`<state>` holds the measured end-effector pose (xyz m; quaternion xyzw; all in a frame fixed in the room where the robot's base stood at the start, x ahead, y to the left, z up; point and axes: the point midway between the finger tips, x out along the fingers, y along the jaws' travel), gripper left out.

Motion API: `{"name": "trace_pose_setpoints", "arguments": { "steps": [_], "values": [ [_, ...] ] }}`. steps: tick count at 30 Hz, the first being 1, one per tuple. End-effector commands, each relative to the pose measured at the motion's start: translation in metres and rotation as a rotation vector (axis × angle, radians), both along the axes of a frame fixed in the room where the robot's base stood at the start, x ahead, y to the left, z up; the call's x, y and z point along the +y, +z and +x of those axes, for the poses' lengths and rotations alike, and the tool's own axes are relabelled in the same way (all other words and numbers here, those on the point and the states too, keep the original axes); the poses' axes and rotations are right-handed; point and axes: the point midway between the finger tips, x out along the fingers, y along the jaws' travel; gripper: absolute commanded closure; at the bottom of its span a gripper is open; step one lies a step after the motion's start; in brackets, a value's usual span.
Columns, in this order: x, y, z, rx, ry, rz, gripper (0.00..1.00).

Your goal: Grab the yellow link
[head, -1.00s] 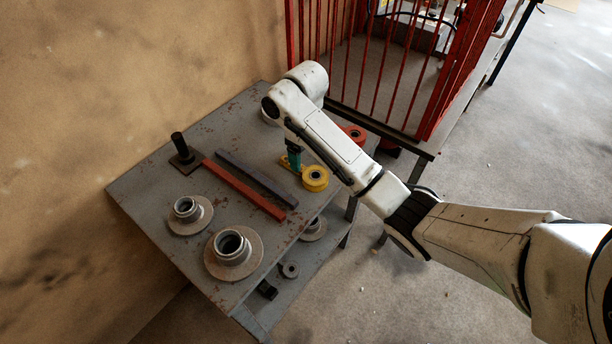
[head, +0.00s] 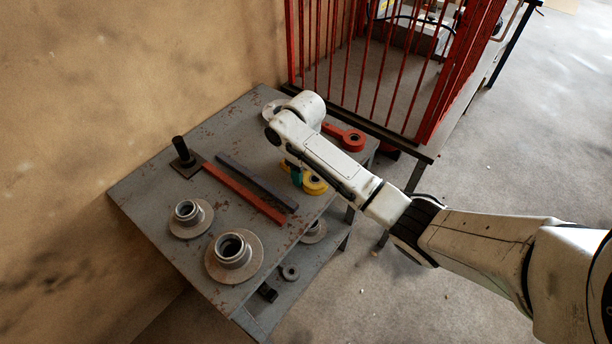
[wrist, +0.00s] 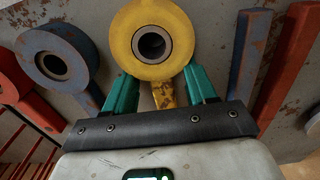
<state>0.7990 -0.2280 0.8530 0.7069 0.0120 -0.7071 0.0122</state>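The yellow link (head: 314,185) lies on the grey metal table (head: 150,210), partly hidden by my arm in the head view. In the wrist view, the yellow link (wrist: 174,18) shows its round ring end with a dark hole and a worn, narrow bar below the ring. My gripper (wrist: 160,80) has teal fingers, one on each side of that bar, with a visible gap on both sides. It is open and holds nothing. In the head view, a little of my gripper (head: 296,175) shows beside the yellow ring.
A blue link (wrist: 60,60) and a red link (head: 350,138) lie close by. A dark bar (head: 256,180) and a red bar (head: 243,192) lie on the other side. Flanged hubs (head: 232,255) stand nearer, and a red barred cage (head: 370,70) rises behind.

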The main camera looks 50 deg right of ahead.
Motion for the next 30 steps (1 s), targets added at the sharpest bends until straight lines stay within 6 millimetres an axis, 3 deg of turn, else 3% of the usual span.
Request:
{"name": "trace_pose_setpoints", "arguments": {
  "steps": [2, 17, 30],
  "values": [
    [0.0000, 0.0002, 0.0001, 0.000, 0.000, 0.000, 0.52],
    [0.0000, -0.0003, -0.0005, 0.002, 0.000, 0.000, 1.00],
    [-0.0007, 0.0009, -0.0001, 0.000, -0.001, -0.001, 1.00]
  ]
}}
